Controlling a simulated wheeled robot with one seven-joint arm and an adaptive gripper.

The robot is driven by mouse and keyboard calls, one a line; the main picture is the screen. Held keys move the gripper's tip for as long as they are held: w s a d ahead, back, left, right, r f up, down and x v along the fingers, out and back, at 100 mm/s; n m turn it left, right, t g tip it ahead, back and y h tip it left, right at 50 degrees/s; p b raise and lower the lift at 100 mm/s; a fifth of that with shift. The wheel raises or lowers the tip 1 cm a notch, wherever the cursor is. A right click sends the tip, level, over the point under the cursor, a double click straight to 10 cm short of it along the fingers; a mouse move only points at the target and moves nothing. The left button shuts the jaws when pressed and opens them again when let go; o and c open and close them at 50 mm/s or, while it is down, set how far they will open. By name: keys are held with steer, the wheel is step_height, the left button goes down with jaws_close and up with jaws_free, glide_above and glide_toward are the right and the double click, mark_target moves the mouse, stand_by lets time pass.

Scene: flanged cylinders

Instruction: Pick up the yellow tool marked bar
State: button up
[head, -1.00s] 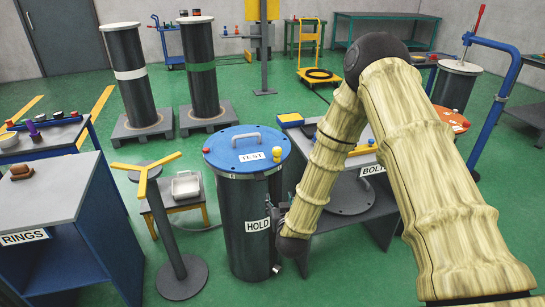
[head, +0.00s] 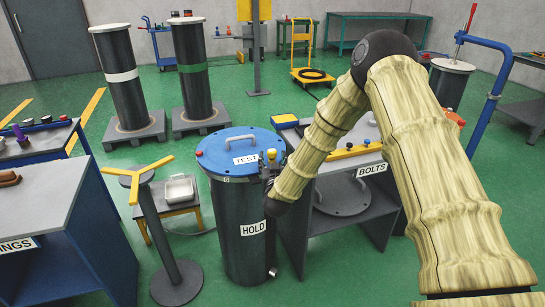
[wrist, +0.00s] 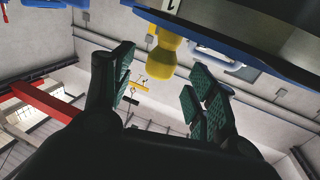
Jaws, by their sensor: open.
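A yellow knob-shaped piece (head: 271,155) stands at the right edge of the blue lid (head: 228,146) marked TEST, on a dark drum (head: 240,225) marked HOLD. I can read no "bar" marking on it. My gripper (head: 268,173) is at the drum's right side, just below the yellow piece, and partly hidden by my wrist. In the wrist view the yellow piece (wrist: 162,55) shows beyond my open fingers (wrist: 160,92), roughly in line with the gap between them. Nothing is between the green finger pads.
A bench marked BOLTS (head: 300,195) stands close on the right, with a yellow strip (head: 352,152) on top. A three-armed yellow stand (head: 150,170) and a small table with a white tray (head: 180,188) are to the left. The lid has a grey handle (head: 243,138).

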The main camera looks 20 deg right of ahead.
mark_target(272, 155)
steer(key=shift+p+x, duration=0.35)
steer(key=shift+x, duration=1.75)
steer(key=shift+r, duration=0.15)
steer(key=c, duration=1.2)
